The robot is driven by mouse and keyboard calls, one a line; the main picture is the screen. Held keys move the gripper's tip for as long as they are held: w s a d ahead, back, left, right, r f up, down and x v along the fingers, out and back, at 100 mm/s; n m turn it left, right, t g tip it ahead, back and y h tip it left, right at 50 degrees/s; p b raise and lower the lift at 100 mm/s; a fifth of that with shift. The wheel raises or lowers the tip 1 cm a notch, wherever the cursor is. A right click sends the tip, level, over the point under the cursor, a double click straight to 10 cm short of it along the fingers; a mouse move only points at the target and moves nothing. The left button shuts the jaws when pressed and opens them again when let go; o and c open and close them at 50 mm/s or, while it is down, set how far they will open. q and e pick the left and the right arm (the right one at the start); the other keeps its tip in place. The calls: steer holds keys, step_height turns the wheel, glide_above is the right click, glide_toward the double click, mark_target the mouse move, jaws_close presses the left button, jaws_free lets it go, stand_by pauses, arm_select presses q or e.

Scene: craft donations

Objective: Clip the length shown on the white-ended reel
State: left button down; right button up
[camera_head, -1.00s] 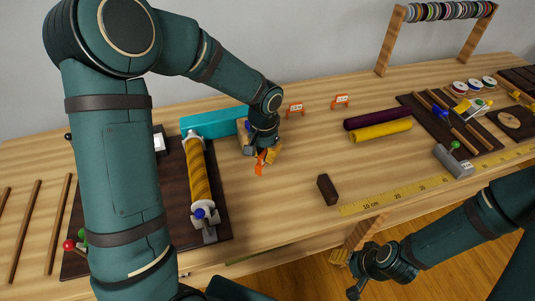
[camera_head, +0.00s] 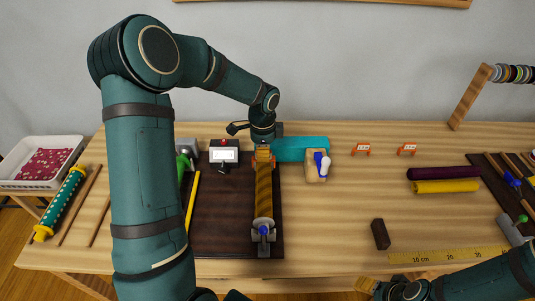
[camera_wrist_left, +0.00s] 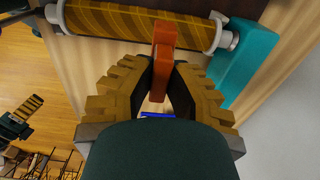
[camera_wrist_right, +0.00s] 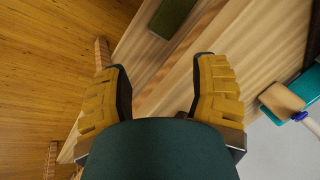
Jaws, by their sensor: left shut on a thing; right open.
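A gold-striped reel (camera_head: 264,190) with white ends (camera_wrist_left: 225,38) lies lengthwise along the right side of a dark board. My left gripper (camera_head: 262,153) is at its far end, shut on an orange clip (camera_wrist_left: 163,60). In the left wrist view the clip's tip overlaps the reel; I cannot tell whether it touches. Two more orange clips with white labels (camera_head: 361,149) (camera_head: 407,149) stand at the back, their writing too small to read. My right gripper (camera_wrist_right: 160,85) is open and empty by the table's front edge.
A teal box (camera_head: 300,146) and a tan block with a blue and white piece (camera_head: 316,168) stand right of the reel. A dark brown block (camera_head: 380,234) and a yellow ruler strip (camera_head: 448,255) lie in front. Purple (camera_head: 440,174) and yellow (camera_head: 446,187) rolls lie to the right.

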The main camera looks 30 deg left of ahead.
mark_target(264, 177)
arm_select(q)
steer(key=shift+f+b, duration=1.05)
steer(key=shift+f, duration=0.4)
steer(key=shift+f+b, duration=2.05)
steer(key=shift+f, duration=0.8)
steer(key=c, duration=0.9)
jaws_free()
steer(key=shift+c, duration=0.2)
steer(key=shift+r, duration=0.15)
step_height(264, 177, up, 12)
steer(key=shift+f, duration=0.1)
